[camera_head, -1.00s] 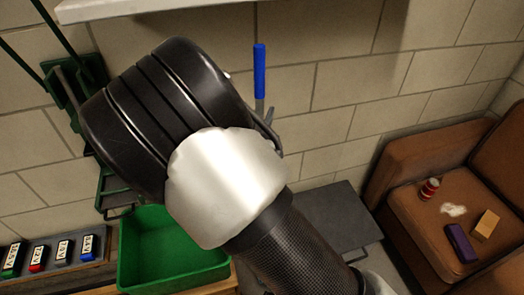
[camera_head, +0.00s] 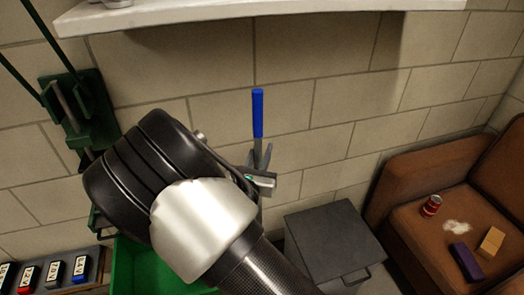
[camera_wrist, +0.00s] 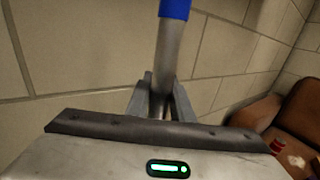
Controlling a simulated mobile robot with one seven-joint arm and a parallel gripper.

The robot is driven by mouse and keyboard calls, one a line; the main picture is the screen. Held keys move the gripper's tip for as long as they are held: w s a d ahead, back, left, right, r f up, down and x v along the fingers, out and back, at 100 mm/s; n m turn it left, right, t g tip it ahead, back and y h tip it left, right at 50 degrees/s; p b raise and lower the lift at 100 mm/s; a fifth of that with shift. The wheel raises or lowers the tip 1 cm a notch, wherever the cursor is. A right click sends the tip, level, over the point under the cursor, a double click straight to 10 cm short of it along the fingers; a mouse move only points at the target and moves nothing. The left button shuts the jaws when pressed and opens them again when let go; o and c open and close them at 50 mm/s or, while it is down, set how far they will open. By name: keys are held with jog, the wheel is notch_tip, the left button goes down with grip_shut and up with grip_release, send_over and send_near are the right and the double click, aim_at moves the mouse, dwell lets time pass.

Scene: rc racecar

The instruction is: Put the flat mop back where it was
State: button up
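The flat mop (camera_head: 257,112) stands upright, with a blue grip at the top of a grey metal pole. In the wrist view the pole (camera_wrist: 167,50) runs down between my fingers. My gripper (camera_head: 259,157) is shut on the pole a little below the blue grip; its two fingers also show in the wrist view (camera_wrist: 160,100). The mop is in front of the block wall. My wrist and arm cover part of the scene, and the mop's flat head is not visible.
A white shelf (camera_head: 260,16) runs above. A green wall bracket (camera_head: 85,120) is at left, with a green bin (camera_head: 135,265) and labelled battery packs (camera_head: 54,272) below. A grey box (camera_head: 335,240) and a brown couch (camera_head: 425,185) with small items stand at right.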

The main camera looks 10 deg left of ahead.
jog(key=o, duration=0.3)
